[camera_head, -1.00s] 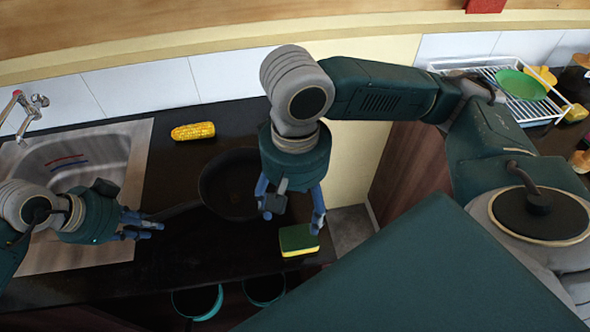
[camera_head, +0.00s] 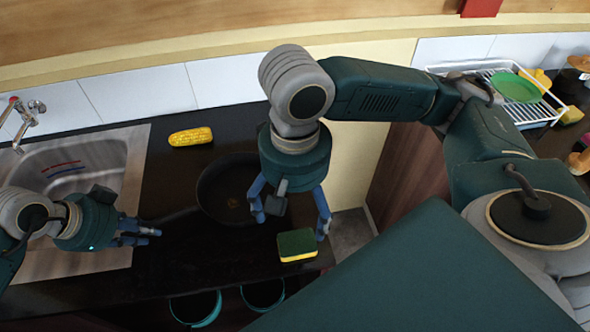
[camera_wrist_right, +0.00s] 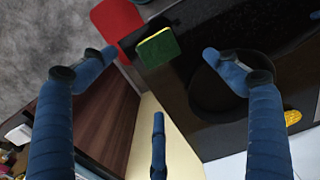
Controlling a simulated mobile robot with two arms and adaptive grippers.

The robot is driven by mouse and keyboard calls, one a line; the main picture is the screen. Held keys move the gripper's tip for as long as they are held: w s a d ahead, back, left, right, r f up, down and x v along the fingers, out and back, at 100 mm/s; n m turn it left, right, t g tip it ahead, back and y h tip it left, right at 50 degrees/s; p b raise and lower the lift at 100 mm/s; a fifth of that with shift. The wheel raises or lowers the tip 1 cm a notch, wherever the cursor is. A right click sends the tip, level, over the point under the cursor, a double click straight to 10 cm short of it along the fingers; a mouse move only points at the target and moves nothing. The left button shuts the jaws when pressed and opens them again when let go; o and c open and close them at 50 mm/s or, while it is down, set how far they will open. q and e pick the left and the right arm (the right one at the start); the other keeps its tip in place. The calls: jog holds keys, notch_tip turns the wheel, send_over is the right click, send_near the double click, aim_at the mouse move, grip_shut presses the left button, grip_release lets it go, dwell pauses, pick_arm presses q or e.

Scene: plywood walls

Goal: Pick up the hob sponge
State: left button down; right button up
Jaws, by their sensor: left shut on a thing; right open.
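The hob sponge (camera_head: 297,245), green on top with a yellow layer beneath, lies on the dark counter near its front edge. My right gripper (camera_head: 290,222) is open, just behind and above it, with nothing between its fingers. In the right wrist view the sponge (camera_wrist_right: 158,48) shows in the gap between the spread fingers (camera_wrist_right: 160,58), clear of them. My left gripper (camera_head: 140,233) is shut on the handle of the dark frying pan (camera_head: 228,190), to the left of the sponge.
A corn cob (camera_head: 190,137) lies behind the pan. A metal sink (camera_head: 118,165) is at the left. Teal-rimmed pots (camera_head: 196,308) sit below the counter's front edge. A white dish rack (camera_head: 535,112) with a green plate (camera_head: 516,87) stands far right.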

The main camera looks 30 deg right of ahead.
aim_at(297, 241)
jog(key=f, duration=1.3)
jog(key=shift+d+f, duration=0.2)
jog(key=c, duration=1.1)
jog(key=shift+c, duration=0.2)
jog(key=shift+r, duration=0.1)
notch_tip(297, 241, up, 10)
jog(key=shift+o, duration=0.3)
